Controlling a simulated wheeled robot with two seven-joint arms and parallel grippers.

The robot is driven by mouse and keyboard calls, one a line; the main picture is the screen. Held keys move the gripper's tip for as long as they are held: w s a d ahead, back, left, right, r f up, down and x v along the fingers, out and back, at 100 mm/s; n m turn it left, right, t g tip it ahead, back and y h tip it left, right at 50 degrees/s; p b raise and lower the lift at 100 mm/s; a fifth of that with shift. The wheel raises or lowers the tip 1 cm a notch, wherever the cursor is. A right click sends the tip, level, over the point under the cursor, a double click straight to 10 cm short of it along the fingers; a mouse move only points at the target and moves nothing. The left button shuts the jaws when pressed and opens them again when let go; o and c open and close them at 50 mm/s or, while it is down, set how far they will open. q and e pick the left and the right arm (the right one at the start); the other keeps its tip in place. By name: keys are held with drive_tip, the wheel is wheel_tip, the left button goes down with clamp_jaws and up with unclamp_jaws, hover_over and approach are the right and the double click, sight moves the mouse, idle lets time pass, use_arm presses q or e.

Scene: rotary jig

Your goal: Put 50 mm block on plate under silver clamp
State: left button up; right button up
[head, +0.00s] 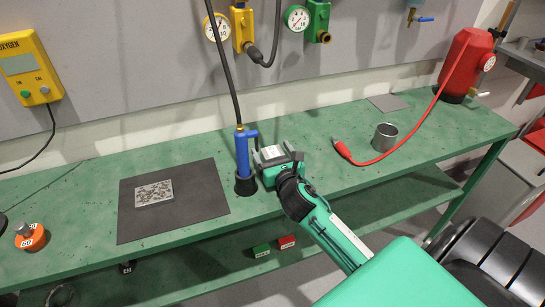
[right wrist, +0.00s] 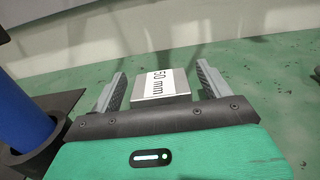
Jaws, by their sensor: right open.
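The 50 mm block (right wrist: 172,83), grey with a white label reading "50 mm", sits on the green bench. In the head view the block (head: 271,151) shows just right of the blue tool. My right gripper (right wrist: 160,88) is open, with one finger on each side of the block and a visible gap on both sides. It also shows in the head view (head: 279,158). A speckled grey plate (head: 154,193) lies on a dark mat (head: 200,205) at the left; I cannot tell if it is the task's plate. I cannot make out a silver clamp. My left gripper is not in view.
A blue tool (head: 242,155) with a hose stands in a black holder close left of my right gripper. A red-ended hose (head: 365,160), a metal cup (head: 385,137) and a red tank (head: 466,65) are at the right. An orange item (head: 30,237) is far left.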

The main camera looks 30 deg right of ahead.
sight(273, 151)
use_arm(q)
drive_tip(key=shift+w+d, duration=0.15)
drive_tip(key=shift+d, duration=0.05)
use_arm(e)
drive_tip(key=c, duration=1.3)
drive_tip(key=shift+r, duration=0.15)
drive_tip(key=shift+c, duration=0.2)
drive_tip(key=shift+r, duration=0.2)
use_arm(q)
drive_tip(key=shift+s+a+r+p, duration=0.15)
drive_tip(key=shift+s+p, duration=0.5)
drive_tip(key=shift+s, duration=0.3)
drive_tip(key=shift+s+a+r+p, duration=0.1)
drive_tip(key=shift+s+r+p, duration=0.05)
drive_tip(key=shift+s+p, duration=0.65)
use_arm(e)
wheel_tip(273, 151, up, 19)
drive_tip(key=shift+r, duration=0.2)
